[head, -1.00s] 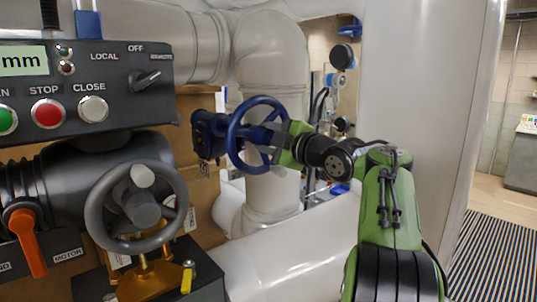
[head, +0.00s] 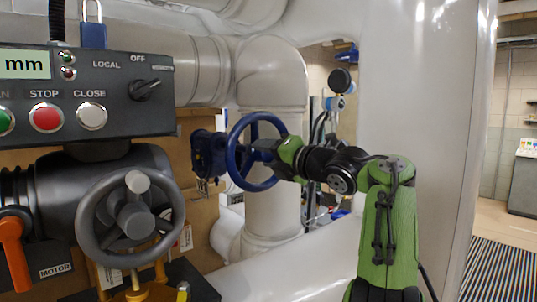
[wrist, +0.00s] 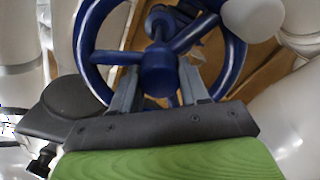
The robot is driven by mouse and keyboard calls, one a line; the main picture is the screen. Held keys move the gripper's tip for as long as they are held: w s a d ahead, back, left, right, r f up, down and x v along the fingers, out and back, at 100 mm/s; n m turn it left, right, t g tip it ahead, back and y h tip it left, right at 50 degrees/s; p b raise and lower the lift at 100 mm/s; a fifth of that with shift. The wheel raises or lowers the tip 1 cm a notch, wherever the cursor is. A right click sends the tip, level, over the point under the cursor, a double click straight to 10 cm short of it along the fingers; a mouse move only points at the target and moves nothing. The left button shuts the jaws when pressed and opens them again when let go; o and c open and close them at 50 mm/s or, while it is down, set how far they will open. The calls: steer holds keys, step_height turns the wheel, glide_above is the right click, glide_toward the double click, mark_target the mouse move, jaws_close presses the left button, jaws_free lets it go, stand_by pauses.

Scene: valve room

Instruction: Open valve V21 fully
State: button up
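A blue handwheel (head: 233,158) on a blue valve body (head: 207,153) stands in the middle of the head view. No V21 tag is readable on it. My gripper (head: 262,150) reaches it from the right, in front of the wheel's hub. In the wrist view the wheel (wrist: 88,45) fills the top, with its hub (wrist: 159,75) between the two fingers of my gripper (wrist: 158,82). One finger lies on each side of the hub, very near it. I cannot tell whether they press on it. The fingertips are partly hidden among the spokes.
A grey handwheel (head: 88,222) on a motor actuator stands at left, under a control box (head: 95,90) with STOP and CLOSE buttons. An orange lever (head: 14,252) hangs at the lower left. Large pale pipes (head: 273,95) stand behind. Open floor with a striped mat (head: 500,270) lies at right.

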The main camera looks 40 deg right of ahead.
steer(key=shift+o, duration=0.3)
steer(key=shift+a+r, duration=0.1)
steer(key=shift+r, duration=0.3)
steer(key=shift+o, duration=0.8)
steer(key=shift+s+f+b, duration=0.25)
steer(key=shift+s+b, duration=0.05)
steer(key=s, duration=0.5)
steer(key=shift+f+b, duration=0.15)
steer(key=shift+b, duration=0.25)
